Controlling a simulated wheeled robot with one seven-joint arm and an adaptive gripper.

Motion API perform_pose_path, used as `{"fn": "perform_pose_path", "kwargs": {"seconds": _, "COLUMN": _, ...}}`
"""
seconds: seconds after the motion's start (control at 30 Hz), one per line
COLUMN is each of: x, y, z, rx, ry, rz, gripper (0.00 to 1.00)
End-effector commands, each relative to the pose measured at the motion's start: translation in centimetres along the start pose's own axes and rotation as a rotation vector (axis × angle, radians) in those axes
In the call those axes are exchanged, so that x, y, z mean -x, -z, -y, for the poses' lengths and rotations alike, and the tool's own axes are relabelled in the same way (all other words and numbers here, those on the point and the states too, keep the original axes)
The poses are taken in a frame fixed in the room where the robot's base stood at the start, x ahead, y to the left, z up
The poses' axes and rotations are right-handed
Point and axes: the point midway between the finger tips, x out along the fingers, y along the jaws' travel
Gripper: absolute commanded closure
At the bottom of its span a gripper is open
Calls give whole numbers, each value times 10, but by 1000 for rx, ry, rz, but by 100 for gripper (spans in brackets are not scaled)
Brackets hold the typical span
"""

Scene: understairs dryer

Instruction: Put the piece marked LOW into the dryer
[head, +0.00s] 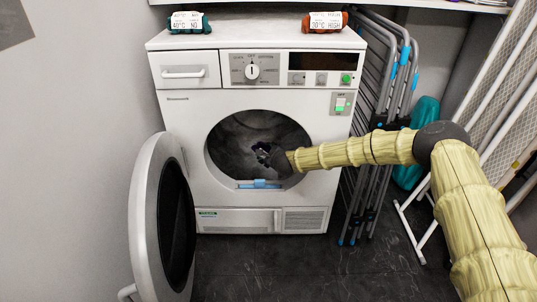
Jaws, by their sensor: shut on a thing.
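The white dryer (180,120) stands against the back wall with its round door (145,215) swung open to the left. My gripper (264,156) reaches through the round opening into the grey drum (232,140). It is shut on a small dark bluish piece (261,146), mostly hidden by the fingers; no label on it can be read. On top of the dryer lie a teal rolled piece (175,28), whose label seems to read NO, and an orange rolled piece (307,25), whose label reads HIGH. I see no readable LOW mark.
A light-blue part (259,184) sits at the opening's lower rim. Folded grey drying racks (385,75) and a teal object (424,115) stand to the right, with white-framed panels (500,100) beyond. A shelf edge runs above. The dark floor in front is clear.

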Motion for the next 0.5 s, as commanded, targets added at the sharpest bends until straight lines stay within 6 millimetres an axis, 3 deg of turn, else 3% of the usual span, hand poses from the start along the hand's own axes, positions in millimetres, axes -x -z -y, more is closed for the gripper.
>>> {"fn": "perform_pose_path", "kwargs": {"seconds": 0.5, "x": -4, "y": 5, "z": -5, "rx": 0, "ry": 1, "rz": 1, "gripper": 72}}
